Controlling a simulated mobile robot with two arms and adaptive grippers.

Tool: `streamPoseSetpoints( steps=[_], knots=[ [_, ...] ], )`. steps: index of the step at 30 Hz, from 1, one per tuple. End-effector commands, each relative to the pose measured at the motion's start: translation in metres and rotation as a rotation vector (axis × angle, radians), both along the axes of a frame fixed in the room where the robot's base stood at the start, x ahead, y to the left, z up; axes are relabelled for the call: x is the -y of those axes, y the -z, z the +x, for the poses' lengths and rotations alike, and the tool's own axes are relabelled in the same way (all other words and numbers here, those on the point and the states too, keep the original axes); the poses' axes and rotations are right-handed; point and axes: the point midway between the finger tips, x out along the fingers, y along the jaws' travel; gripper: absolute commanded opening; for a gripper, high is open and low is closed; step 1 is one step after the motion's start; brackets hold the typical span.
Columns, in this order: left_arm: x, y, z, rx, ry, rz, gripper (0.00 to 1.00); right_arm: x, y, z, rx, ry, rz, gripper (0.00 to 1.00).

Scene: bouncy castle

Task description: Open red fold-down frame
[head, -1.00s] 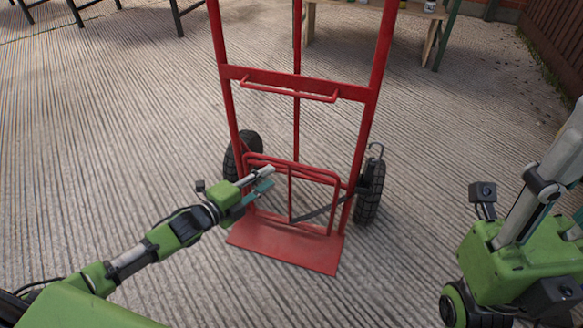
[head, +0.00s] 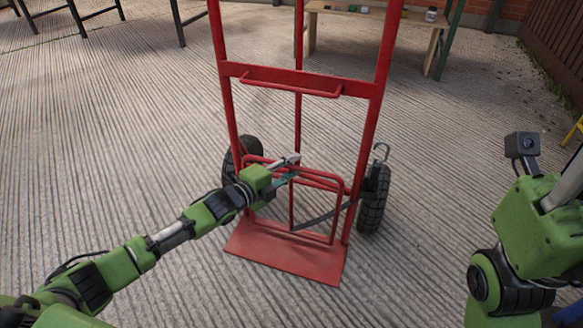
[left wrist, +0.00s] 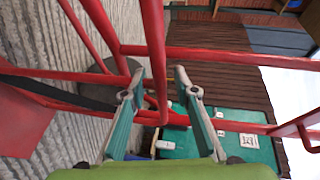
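The red fold-down frame (head: 325,188) stands folded up against the lower front of a red hand truck (head: 300,84), above its flat toe plate (head: 290,255). My left gripper (head: 290,166) is at the upper part of this frame. In the left wrist view its two fingers (left wrist: 160,82) are spread apart, with a red bar (left wrist: 154,45) running between them. I see no clear grip on the bar. My right arm is at the right edge of the head view; its fingers cannot be made out.
Black wheels (head: 373,198) flank the hand truck, and a dark strap (head: 318,218) crosses behind the frame. A wooden bench (head: 400,20) stands at the back. The ribbed concrete floor (head: 130,140) is clear on the left.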

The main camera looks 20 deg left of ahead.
Motion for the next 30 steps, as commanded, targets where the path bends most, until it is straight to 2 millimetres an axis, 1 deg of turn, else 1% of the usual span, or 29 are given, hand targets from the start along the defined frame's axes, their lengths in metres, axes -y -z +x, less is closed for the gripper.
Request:
streamPoseSetpoints(
  steps=[1,2,3,4,5,12,17,20,23,30],
  knots=[
    [0.0,0.0,0.0,0.0,0.0,0.0,0.28,0.0,0.0,0.0,0.0,0.0,0.0,0.4],
    [0.0,0.0,0.0,0.0,0.0,0.0,0.22,0.0,0.0,0.0,0.0,0.0,0.0,0.4],
    [0.0,0.0,0.0,0.0,0.0,0.0,0.12,0.0,0.0,0.0,0.0,0.0,0.0,0.4],
    [0.0,0.0,0.0,0.0,0.0,0.0,0.04,0.0,0.0,0.0,0.0,0.0,0.0,0.4],
    [0.0,0.0,0.0,0.0,0.0,-0.001,0.0,0.0,0.0,0.0,0.0,0.0,0.0,0.4],
    [0.0,0.0,-0.001,0.002,0.001,-0.001,0.0,0.0,0.0,0.0,0.0,0.0,0.0,0.4],
    [0.001,0.001,-0.008,0.019,0.001,-0.004,0.0,0.0,0.0,0.0,0.0,-0.001,0.0,0.4],
    [0.0,0.003,-0.017,0.043,0.0,-0.005,0.0,0.0,0.001,0.0,-0.001,-0.001,0.0,0.4],
    [0.0,0.004,-0.03,0.078,0.0,-0.007,0.0,0.0,0.001,0.0,-0.001,0.0,0.0,0.4],
    [-0.001,0.012,-0.07,0.207,-0.001,-0.013,0.0,0.0,0.001,0.0,0.003,0.0,-0.001,0.4]
  ],
)
